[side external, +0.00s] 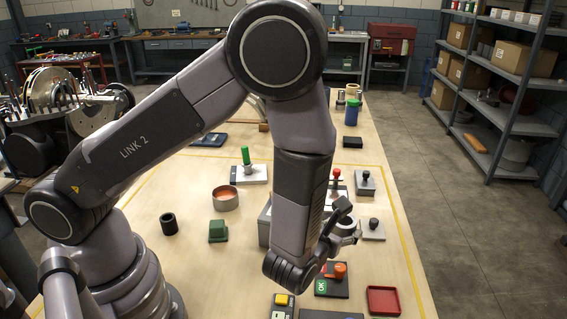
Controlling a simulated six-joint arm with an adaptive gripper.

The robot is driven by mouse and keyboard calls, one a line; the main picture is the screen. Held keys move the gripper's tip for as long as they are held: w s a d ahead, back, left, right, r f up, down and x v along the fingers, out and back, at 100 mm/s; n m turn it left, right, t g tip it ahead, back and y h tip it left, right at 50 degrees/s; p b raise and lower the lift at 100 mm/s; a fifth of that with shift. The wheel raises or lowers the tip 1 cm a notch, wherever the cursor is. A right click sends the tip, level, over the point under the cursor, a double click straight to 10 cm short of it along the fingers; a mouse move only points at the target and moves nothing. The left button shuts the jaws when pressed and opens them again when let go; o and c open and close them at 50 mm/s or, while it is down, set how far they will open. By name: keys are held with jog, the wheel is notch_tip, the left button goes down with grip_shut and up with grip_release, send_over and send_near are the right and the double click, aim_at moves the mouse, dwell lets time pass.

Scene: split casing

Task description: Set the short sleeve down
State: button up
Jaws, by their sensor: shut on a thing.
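My gripper (343,226) is at the right of the marked work area, partly hidden by its own wrist. It is shut on a light grey metallic ring-like part, which I take as the short sleeve (348,229). The gripper's fingers cover part of it, and I cannot tell whether it touches anything below. A black hollow sleeve (168,223) stands upright on the table at the left, apart from the gripper.
A round metal dish (225,198), a green block (218,231) and a green-handled peg on a plate (246,168) stand left of my arm. A grey plate with a black knob (373,228) is close right of the gripper. A red tray (383,300) lies in front.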

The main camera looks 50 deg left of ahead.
notch_tip(320, 180, down, 2)
send_over(386, 276)
notch_tip(386, 276, down, 10)
jog(key=shift+s+f, duration=0.1)
jog(key=shift+f, duration=1.8)
jog(key=o, duration=1.2)
jog(key=shift+f, duration=0.15)
jog(key=shift+o, duration=0.2)
